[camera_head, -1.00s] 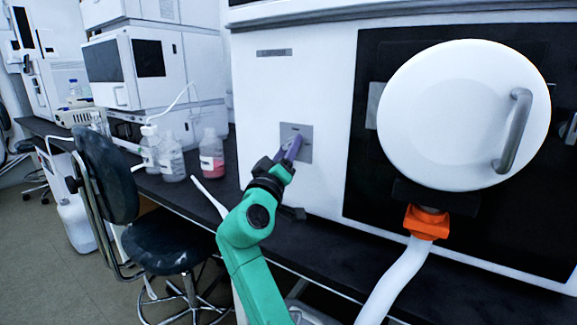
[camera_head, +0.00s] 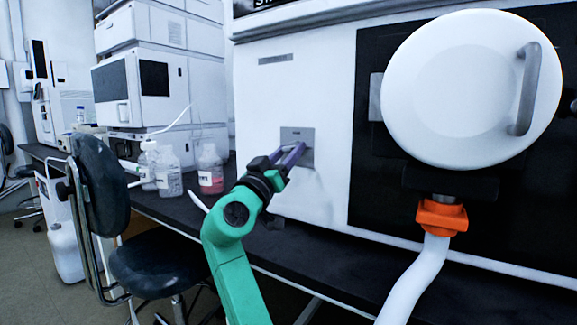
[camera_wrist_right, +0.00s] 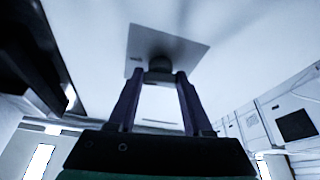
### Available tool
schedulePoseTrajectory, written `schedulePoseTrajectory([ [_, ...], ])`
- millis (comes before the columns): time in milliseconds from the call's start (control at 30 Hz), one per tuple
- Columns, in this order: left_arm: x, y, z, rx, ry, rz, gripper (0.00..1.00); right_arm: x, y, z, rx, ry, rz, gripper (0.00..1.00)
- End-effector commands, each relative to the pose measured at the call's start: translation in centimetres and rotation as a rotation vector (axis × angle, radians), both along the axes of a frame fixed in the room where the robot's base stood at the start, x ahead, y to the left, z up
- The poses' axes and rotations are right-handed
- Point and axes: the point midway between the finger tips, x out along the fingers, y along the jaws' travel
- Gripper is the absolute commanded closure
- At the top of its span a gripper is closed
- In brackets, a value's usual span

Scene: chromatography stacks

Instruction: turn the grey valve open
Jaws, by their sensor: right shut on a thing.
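The grey valve is a dark round knob (camera_wrist_right: 160,66) on a square grey plate (camera_wrist_right: 143,42) in the right wrist view. In the head view the plate (camera_head: 296,133) is on the white front of the large machine, and the knob is hidden behind my fingers. My right gripper (camera_head: 297,152), on a green arm, reaches up to the plate with its purple fingers. In the wrist view the fingertips (camera_wrist_right: 162,76) are on either side of the knob, shut on it. My left gripper is in neither current view.
A white round door (camera_head: 462,85) with a grey handle stands out at the right, above an orange fitting (camera_head: 441,216) and a white hose (camera_head: 413,275). Several bottles (camera_head: 168,176) stand on the dark bench. A dark chair (camera_head: 103,190) is at the left.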

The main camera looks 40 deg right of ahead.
Motion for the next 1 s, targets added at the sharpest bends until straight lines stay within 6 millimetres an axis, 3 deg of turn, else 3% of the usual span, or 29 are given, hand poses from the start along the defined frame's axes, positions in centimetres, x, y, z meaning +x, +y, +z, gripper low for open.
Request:
schedulePoseTrajectory([
  [33, 0.1, 0.0, -0.9, -0.001, -0.003, 0.002, 0.5, 0.0, 0.0, -0.5, 0.008, -0.023, -0.002, 1.0],
  [300, 0.2, 0.0, -2.8, -0.02, -0.026, 0.018, 0.5, 0.1, 0.0, -0.3, 0.047, -0.151, -0.001, 1.0],
  [967, 0.3, -0.1, -3.2, -0.029, -0.039, 0.025, 0.5, 0.1, 0.0, 0.0, 0.065, -0.213, 0.0, 1.0],
  [1000, 0.3, -0.1, -3.2, -0.029, -0.039, 0.025, 0.5, 0.1, 0.0, 0.0, 0.065, -0.213, 0.0, 0.35],
])
